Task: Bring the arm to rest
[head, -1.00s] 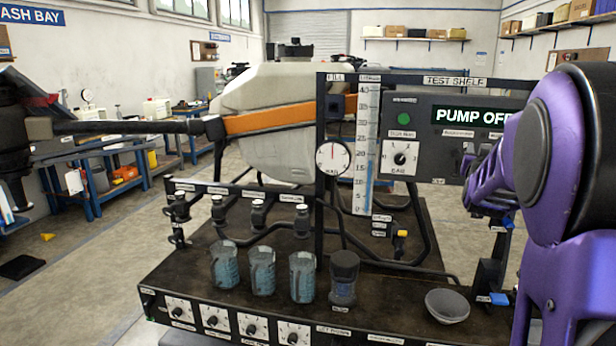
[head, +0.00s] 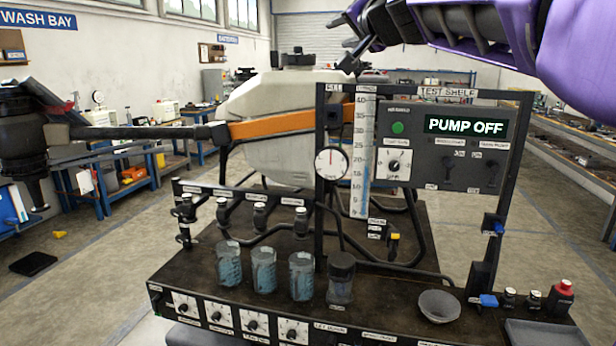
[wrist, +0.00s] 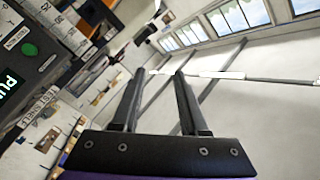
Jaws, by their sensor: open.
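My gripper (head: 352,52) is raised at the top of the head view, above the test shelf frame and in front of the white drone tank (head: 278,130). My purple arm comes in from the upper right. In the wrist view my gripper (wrist: 158,75) shows two dark fingers spread apart with nothing between them. The test shelf panel (head: 450,165) reads PUMP OFF and lies below my arm. It also shows tilted at the left of the wrist view (wrist: 28,75).
On the bench (head: 385,290) stand several beakers (head: 263,268), a dark-lidded jar (head: 340,278) and a grey bowl (head: 439,306). An orange drone arm (head: 270,122) extends left.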

